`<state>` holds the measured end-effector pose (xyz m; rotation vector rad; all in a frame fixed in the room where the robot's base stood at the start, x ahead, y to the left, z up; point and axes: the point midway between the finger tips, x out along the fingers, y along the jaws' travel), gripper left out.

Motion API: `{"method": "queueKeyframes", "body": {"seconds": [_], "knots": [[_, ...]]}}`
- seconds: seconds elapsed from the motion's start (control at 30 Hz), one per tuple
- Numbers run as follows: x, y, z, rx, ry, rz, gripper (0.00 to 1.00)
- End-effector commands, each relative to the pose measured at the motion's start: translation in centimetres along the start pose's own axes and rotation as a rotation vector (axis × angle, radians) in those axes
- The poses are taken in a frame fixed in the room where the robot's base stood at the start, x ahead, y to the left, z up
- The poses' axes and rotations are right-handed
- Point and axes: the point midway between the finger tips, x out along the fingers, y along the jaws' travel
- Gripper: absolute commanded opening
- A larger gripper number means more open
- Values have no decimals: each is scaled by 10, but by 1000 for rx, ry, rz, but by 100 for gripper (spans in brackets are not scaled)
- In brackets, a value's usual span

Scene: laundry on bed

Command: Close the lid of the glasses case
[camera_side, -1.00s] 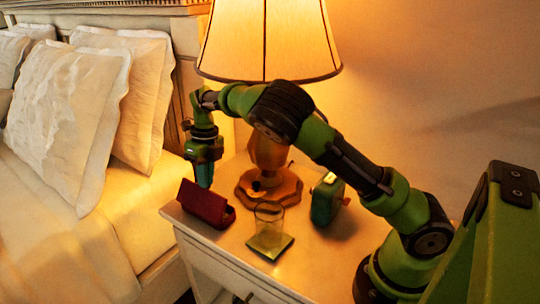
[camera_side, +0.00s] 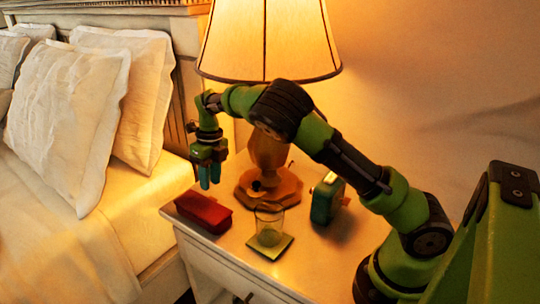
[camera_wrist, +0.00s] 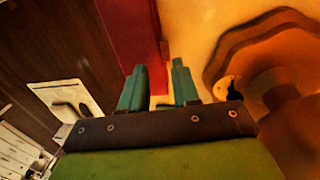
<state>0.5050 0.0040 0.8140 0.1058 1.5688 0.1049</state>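The red glasses case (camera_side: 203,212) lies on the front left part of the nightstand (camera_side: 235,245). Its lid is down and it looks closed, though a small gap could not be made out at this size. In the wrist view the red case (camera_wrist: 128,35) shows ahead of my fingertips. My gripper (camera_side: 210,178) hangs above and behind the case, pointing down and apart from it. In the wrist view my gripper (camera_wrist: 158,85) has its two teal fingers apart with nothing between them.
A lamp with a wooden base (camera_side: 270,190) stands close to the right of my gripper. A glass (camera_side: 269,226) on a coaster (camera_side: 270,248) stands right of the case. A teal clock (camera_side: 326,200) is farther right. The bed (camera_side: 70,235) is to the left.

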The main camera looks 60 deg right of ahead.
Motion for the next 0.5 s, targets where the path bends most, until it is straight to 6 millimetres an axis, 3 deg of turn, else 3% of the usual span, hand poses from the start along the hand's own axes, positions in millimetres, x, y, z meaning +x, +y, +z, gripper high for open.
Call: {"method": "queueKeyframes", "body": {"seconds": [0.3,0.5], "knots": [[-15,58,0,-6,1,-3,31],[-10,85,0,-11,1,-215,31]]}}
